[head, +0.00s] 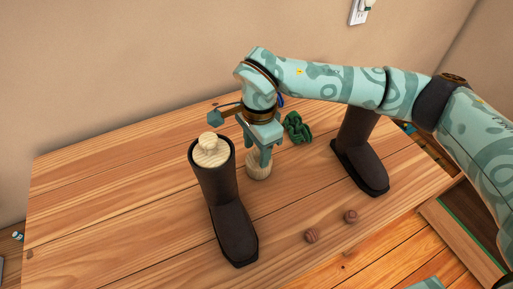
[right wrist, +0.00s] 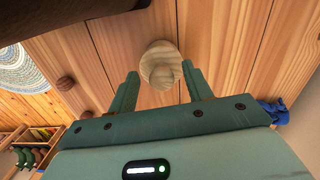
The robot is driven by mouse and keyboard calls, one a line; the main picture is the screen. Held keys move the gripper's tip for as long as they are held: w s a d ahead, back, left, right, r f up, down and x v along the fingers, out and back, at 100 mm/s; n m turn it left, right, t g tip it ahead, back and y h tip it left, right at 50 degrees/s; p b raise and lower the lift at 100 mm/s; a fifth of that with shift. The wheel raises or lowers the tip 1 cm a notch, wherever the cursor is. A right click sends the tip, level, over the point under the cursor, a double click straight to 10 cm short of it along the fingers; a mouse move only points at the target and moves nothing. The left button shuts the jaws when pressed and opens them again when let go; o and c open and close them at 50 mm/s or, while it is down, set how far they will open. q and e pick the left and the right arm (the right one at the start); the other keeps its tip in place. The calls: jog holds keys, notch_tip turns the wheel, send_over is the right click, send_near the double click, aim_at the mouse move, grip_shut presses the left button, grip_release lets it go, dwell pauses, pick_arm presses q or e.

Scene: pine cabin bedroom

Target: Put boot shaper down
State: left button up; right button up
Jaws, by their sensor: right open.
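A pale wooden boot shaper with a round knob (head: 258,168) stands upright on the table; it also shows in the right wrist view (right wrist: 160,68). My right gripper (head: 260,153) is open above it, its fingers (right wrist: 160,85) apart on either side of the knob in the wrist view. Whether either finger touches it I cannot tell. A second wooden shaper (head: 210,150) sits in the top of the left dark boot (head: 228,205), its knob sticking out. The right dark boot (head: 362,165) stands upright, its top hidden behind my right arm. My left gripper is out of view.
A dark green bundle (head: 297,128) lies on the table (head: 110,200) behind the gripper, to the right. The table's left part is clear. The wall (head: 120,70) rises behind.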

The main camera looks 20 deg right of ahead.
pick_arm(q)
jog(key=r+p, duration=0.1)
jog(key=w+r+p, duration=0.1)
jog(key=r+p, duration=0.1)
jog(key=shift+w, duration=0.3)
pick_arm(e)
notch_tip(320, 180, up, 12)
jog(key=shift+d, duration=0.2)
jog(key=shift+w, duration=0.1)
